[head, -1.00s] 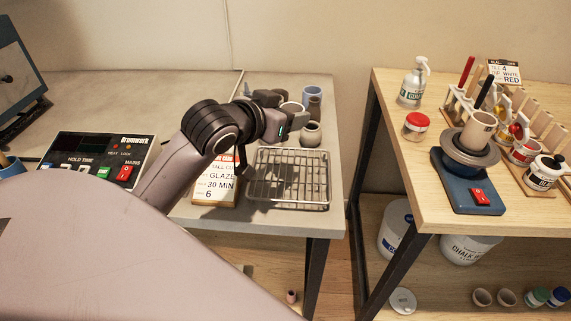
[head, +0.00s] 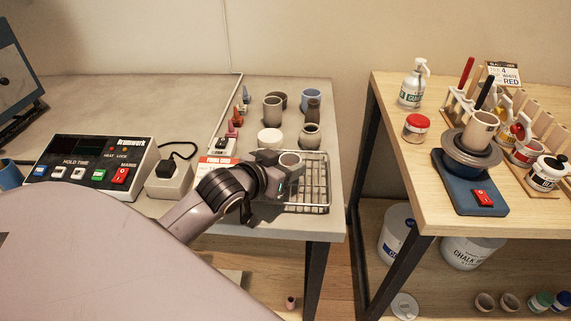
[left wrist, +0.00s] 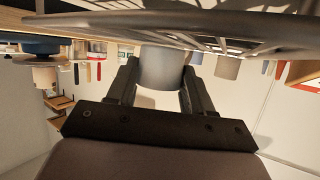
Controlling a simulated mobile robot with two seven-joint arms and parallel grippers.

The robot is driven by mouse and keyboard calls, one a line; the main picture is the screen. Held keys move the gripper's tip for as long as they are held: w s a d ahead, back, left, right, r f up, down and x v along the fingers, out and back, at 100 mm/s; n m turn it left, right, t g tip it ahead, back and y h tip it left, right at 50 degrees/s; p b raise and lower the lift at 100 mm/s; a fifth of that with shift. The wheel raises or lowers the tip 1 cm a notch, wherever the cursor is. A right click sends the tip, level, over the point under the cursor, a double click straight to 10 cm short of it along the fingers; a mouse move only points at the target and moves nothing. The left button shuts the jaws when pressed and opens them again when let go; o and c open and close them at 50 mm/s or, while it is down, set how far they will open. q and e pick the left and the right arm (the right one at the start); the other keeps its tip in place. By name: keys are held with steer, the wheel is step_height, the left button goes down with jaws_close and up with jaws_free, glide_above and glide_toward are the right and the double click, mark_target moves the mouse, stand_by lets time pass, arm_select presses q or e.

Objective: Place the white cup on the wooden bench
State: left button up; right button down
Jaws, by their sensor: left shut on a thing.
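My left gripper (head: 274,176) is shut on a pale grey-white cup (head: 291,164) at the wire rack (head: 318,190) on the grey table. In the left wrist view the cup (left wrist: 160,70) sits between the two fingers (left wrist: 160,88), close to the rack bars (left wrist: 210,42); I cannot tell whether it touches them. The wooden bench (head: 418,165) stands to the right, across a gap. My right gripper is not in view.
Several cups, including a grey one (head: 272,108), and a white round piece (head: 270,139) stand behind the rack. The bench's left strip has bare room.

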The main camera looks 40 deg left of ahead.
arm_select(q)
steer(key=shift+f, duration=0.15)
steer(key=o, duration=1.1)
steer(key=shift+c, duration=0.2)
